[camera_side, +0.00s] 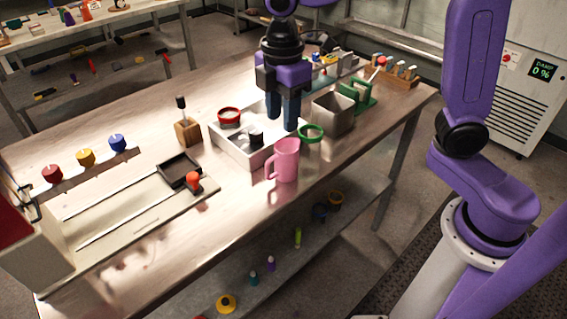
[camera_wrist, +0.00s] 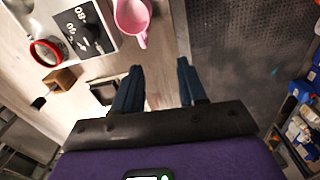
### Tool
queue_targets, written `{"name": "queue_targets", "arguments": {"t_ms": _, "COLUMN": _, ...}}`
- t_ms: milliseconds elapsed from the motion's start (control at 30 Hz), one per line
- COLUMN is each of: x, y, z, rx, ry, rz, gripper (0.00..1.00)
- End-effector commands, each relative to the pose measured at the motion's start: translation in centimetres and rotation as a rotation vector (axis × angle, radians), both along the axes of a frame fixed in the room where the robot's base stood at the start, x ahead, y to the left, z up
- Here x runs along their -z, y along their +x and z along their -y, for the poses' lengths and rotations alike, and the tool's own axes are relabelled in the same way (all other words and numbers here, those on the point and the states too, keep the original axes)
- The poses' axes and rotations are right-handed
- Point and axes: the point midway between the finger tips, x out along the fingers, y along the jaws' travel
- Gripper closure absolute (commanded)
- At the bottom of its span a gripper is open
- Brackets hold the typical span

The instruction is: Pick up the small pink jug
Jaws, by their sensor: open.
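A green ring (camera_side: 311,133) and a grey metal bin (camera_side: 333,113) stand right of the jug. A red-rimmed container (camera_side: 229,117) is at the tray's far-left corner. A wooden block with a black-topped handle (camera_side: 188,131) and a black square pan (camera_side: 179,170) are further left.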

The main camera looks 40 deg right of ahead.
Motion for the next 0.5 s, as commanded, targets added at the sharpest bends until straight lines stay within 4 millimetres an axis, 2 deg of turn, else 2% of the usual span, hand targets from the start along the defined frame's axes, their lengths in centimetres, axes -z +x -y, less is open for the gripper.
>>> {"name": "queue_targets", "arguments": {"t_ms": 100, "x": -0.2, "y": 2.1, "z": -0.5, "rx": -0.036, "ry": -0.003, "rz": -0.003, "gripper": 0.58}}
{"name": "queue_targets", "arguments": {"t_ms": 300, "x": 0.0, "y": 3.5, "z": -0.7, "rx": -0.065, "ry": -0.004, "rz": -0.005, "gripper": 0.58}}
{"name": "queue_targets", "arguments": {"t_ms": 367, "x": 0.5, "y": 3.5, "z": -0.7, "rx": -0.067, "ry": -0.005, "rz": -0.006, "gripper": 0.58}}
{"name": "queue_targets", "arguments": {"t_ms": 500, "x": 2.8, "y": 3.4, "z": -0.6, "rx": -0.067, "ry": -0.007, "rz": -0.009, "gripper": 0.58}}
